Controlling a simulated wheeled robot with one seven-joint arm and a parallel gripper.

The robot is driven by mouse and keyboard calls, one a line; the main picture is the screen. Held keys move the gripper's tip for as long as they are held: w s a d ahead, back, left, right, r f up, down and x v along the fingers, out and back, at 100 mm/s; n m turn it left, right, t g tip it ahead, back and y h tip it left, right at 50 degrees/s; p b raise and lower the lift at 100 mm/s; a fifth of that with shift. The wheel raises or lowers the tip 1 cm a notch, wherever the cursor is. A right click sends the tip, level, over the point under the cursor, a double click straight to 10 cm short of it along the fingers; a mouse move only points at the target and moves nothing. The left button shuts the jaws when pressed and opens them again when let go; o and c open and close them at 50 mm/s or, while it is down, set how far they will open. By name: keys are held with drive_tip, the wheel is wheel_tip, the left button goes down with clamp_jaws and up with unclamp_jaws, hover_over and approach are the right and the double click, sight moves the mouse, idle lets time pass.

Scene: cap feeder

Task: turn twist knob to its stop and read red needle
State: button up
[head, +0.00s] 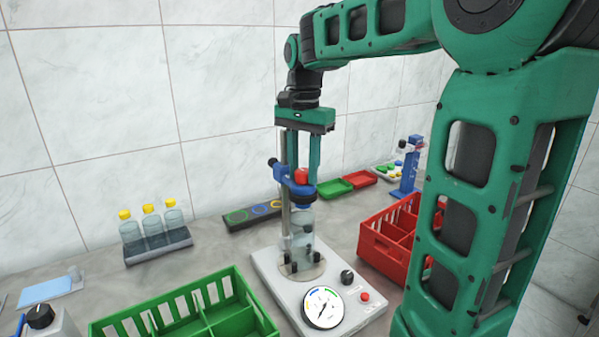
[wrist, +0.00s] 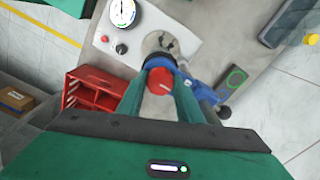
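A red knob (head: 301,176) with a white line on top (wrist: 160,81) sits over a blue collar (head: 301,190) on the metal post of a grey-white test stand (head: 268,270). My gripper (head: 302,172) points down from above, its two green fingers against either side of the red knob; it looks shut on it. A clear bottle (head: 302,228) stands upright beneath the collar. A round white dial (head: 323,307) on the stand shows a dark needle and coloured arcs; it also shows in the wrist view (wrist: 122,12). I cannot make out a red needle.
The stand also has a black knob (head: 347,277) and a red button (head: 365,296). A green crate (head: 262,318) is at the front left and a red crate (head: 372,245) at the right. Capped bottles (head: 152,222) stand in a rack at the left.

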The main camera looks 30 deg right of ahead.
drive_tip(key=shift+w, duration=0.1)
drive_tip(key=shift+c, duration=0.5)
drive_tip(key=m, duration=0.9)
drive_tip(key=shift+m, duration=0.4)
drive_tip(key=shift+r, duration=0.1)
drive_tip(key=o, duration=1)
drive_tip(key=shift+w, duration=0.1)
drive_tip(key=shift+c, duration=0.2)
